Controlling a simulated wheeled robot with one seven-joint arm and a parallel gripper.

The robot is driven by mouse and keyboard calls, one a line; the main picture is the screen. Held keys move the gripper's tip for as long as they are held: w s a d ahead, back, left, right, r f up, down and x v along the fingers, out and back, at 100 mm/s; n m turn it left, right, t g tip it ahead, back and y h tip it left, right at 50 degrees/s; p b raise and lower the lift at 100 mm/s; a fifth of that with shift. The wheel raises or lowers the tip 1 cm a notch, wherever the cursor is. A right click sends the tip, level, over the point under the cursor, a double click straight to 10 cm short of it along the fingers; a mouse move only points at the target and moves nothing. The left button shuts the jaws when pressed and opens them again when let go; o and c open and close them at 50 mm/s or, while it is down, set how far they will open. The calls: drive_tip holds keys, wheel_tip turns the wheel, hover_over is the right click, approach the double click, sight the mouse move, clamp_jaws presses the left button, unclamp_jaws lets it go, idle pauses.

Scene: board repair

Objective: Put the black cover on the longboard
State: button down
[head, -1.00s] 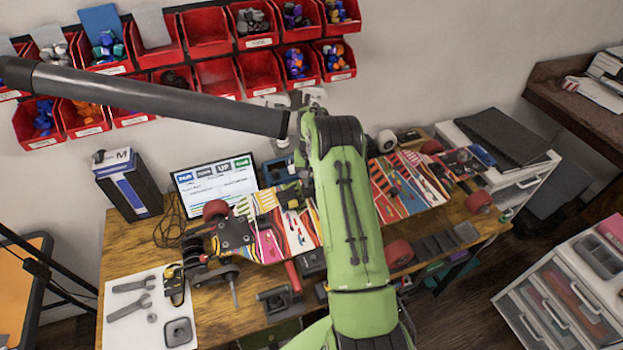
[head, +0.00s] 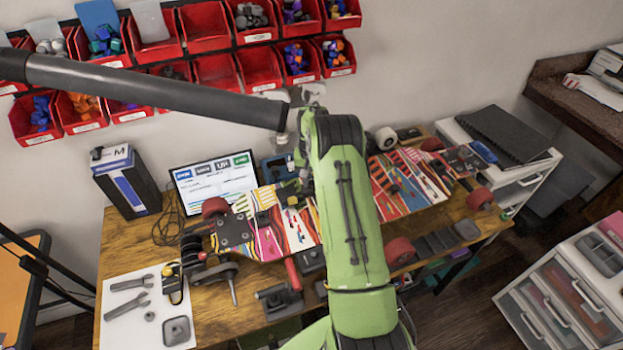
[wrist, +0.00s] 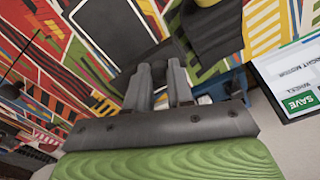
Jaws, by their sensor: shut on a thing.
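The longboard (head: 270,236) lies across the workbench, its deck brightly patterned, with red wheels at both ends. My green arm hides its middle in the head view. In the wrist view the patterned deck (wrist: 65,72) fills the left and top. My gripper (wrist: 160,72) is close over the deck and shut on a dark flat piece, apparently the black cover (wrist: 150,53). It is partly hidden by the fingers, and I cannot tell whether it touches the board. A dark rectangular area (wrist: 110,25) shows on the deck beside it. The gripper is hidden in the head view.
A lit screen (head: 215,183) stands behind the board, close to my gripper's right in the wrist view (wrist: 295,80). A white mat (head: 150,310) with tools lies at front left. Red bins (head: 208,28) hang behind.

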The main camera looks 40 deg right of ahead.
drive_tip(key=c, duration=0.9)
unclamp_jaws()
drive_tip(key=shift+c, duration=1.1)
drive_tip(key=shift+r+p, duration=2.25)
drive_tip(key=shift+r, duration=1.55)
drive_tip(key=shift+f, duration=0.2)
